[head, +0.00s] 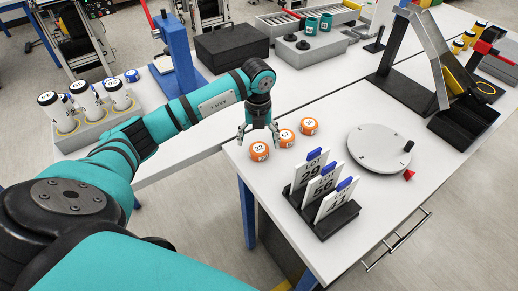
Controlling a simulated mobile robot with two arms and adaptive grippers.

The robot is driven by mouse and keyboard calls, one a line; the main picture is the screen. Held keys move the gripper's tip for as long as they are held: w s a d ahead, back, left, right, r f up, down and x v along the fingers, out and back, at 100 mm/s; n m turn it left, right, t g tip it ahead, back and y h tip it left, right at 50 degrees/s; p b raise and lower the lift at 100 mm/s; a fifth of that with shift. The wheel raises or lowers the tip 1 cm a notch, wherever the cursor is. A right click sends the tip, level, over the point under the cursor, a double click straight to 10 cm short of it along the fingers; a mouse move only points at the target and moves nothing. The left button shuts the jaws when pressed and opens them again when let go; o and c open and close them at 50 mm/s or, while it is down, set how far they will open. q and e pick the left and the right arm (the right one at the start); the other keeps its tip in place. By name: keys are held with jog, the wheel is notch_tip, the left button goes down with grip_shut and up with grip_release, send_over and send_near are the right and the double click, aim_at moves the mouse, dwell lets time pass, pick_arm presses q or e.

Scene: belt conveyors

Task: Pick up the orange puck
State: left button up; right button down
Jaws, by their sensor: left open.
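Three orange pucks with white numbered tops lie in a slanting row near the left edge of the white table. The nearest puck (259,151) reads 22, the middle puck (285,138) seems to read 57, and the far puck (308,126) has a number too small to read surely. My left gripper (258,137) points down, open and empty. Its fingers appear just above and behind the nearest puck and left of the middle one. I cannot tell whether a finger touches a puck. My right gripper is out of view.
A black rack (322,217) with upright LOT cards stands in front of the pucks. A round grey turntable (377,149) with a black knob lies to the right. A grey tray (94,126) of white cylinders is at the left. A black case (231,47) stands behind.

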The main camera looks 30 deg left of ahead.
aim_at(259, 148)
pick_arm(q)
notch_tip(259, 148, down, 4)
jog(key=shift+w+r+p, duration=0.1)
jog(key=shift+p, duration=0.7)
jog(key=shift+f, duration=0.4)
jog(key=c, duration=1.3)
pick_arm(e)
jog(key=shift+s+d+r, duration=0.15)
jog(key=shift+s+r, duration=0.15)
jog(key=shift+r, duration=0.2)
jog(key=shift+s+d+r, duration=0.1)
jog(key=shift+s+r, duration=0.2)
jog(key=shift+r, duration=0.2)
